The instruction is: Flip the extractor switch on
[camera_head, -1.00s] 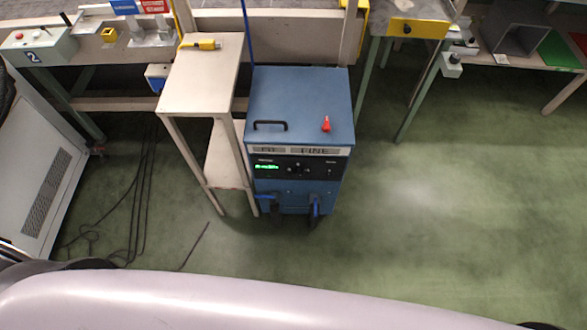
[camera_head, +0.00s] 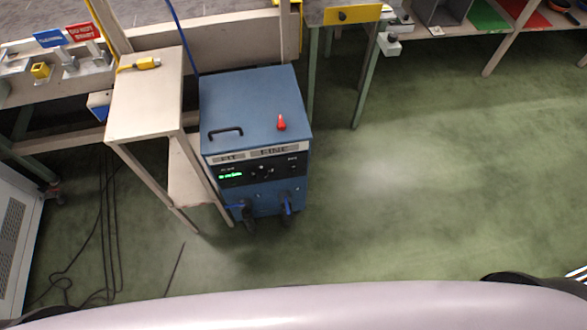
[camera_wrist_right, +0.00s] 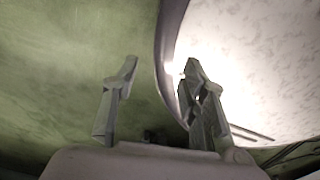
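I cannot make out for certain which fitting is the extractor switch. A small pale box with a dark top (camera_head: 389,44) hangs at the front of the bench on the right. A yellow panel with a dark knob (camera_head: 352,14) is fixed to the bench edge beside it. Any labels on these two are too small to read. My right gripper (camera_wrist_right: 160,70) is open and empty in the right wrist view, over the green floor, with a pale curved surface behind one finger. My left gripper is not in view.
A blue machine (camera_head: 250,100) with a red knob and green display stands beside a narrow pale table (camera_head: 145,110) bearing a yellow tool (camera_head: 139,64). Black cables (camera_head: 108,230) lie on the floor at left. The green floor (camera_head: 420,180) on the right is clear.

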